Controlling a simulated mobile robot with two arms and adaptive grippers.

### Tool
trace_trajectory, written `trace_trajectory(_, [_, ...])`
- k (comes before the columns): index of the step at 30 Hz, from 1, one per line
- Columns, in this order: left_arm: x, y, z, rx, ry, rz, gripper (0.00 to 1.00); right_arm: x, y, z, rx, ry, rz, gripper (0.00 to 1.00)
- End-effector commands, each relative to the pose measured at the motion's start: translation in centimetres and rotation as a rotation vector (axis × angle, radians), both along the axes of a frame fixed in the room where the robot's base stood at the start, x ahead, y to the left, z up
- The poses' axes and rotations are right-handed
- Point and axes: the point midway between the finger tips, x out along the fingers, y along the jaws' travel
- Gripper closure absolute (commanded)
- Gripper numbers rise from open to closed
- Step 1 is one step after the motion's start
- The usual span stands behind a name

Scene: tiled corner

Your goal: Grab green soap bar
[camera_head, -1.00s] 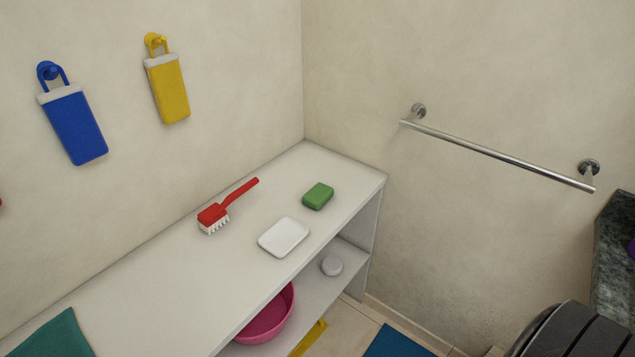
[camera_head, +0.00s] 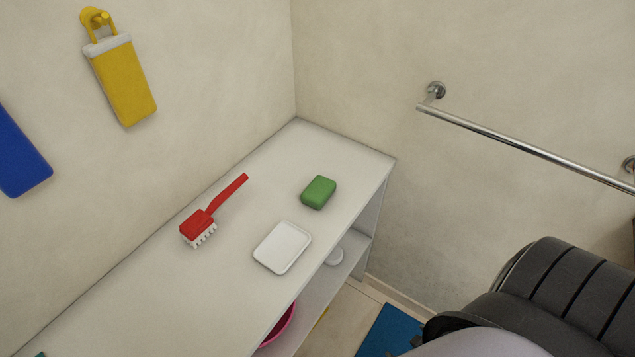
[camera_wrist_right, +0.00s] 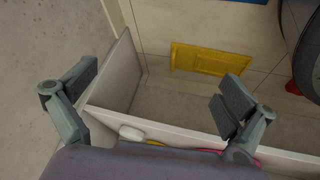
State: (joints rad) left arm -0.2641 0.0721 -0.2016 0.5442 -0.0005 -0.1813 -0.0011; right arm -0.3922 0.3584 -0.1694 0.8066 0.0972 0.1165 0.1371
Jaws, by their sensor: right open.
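The green soap bar (camera_head: 319,192) lies on the white shelf top near its far right corner. In the head view no gripper shows; only part of my right arm is at the lower right, apart from the soap. In the right wrist view my right gripper (camera_wrist_right: 155,97) is open, with its two fingers wide apart and nothing between them. The edge of a white shelf unit and the floor lie beyond the fingers. The soap does not show in the wrist view. My left gripper is not in view.
A white soap dish (camera_head: 283,247) lies just in front of the soap. A red brush (camera_head: 208,217) lies to the left. A towel rail (camera_head: 530,150) juts from the right wall. A pink bowl (camera_head: 279,327) is on the lower shelf. The wall stands behind the shelf top (camera_head: 215,290).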

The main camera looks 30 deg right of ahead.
Motion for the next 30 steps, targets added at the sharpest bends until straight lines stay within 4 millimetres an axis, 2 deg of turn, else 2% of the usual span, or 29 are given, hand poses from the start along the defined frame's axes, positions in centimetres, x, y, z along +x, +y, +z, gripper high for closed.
trace_trajectory(1, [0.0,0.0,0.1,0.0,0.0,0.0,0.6,1.0,-1.7,1.3,-0.009,-0.042,0.004,0.0])
trace_trajectory(5, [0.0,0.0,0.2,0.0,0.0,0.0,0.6,4.2,-5.3,5.6,-0.011,-0.177,0.023,0.0])
trace_trajectory(8, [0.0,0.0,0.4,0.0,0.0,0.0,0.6,7.5,-8.1,10.6,0.001,-0.313,0.061,0.0])
trace_trajectory(10, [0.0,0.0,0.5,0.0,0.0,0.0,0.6,10.4,-9.6,15.5,0.024,-0.433,0.112,0.0])
trace_trajectory(11, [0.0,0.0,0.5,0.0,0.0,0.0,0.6,11.8,-9.9,17.9,0.043,-0.488,0.138,0.0])
trace_trajectory(12, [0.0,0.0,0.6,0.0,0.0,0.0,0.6,13.3,-10.0,21.0,0.072,-0.555,0.181,0.0])
trace_trajectory(15, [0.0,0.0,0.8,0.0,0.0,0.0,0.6,16.7,-8.7,28.6,0.174,-0.707,0.293,0.0])
trace_trajectory(18, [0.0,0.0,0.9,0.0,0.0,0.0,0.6,18.6,-6.2,34.8,0.292,-0.813,0.401,0.0])
trace_trajectory(21, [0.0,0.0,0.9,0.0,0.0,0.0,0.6,19.5,-3.9,39.0,0.393,-0.874,0.478,0.0])
trace_trajectory(25, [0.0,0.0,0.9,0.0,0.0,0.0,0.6,19.9,-2.1,41.7,0.469,-0.911,0.532,0.0])
trace_trajectory(30, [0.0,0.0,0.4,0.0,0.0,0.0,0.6,21.6,-0.7,42.2,0.485,-0.926,0.543,0.0])
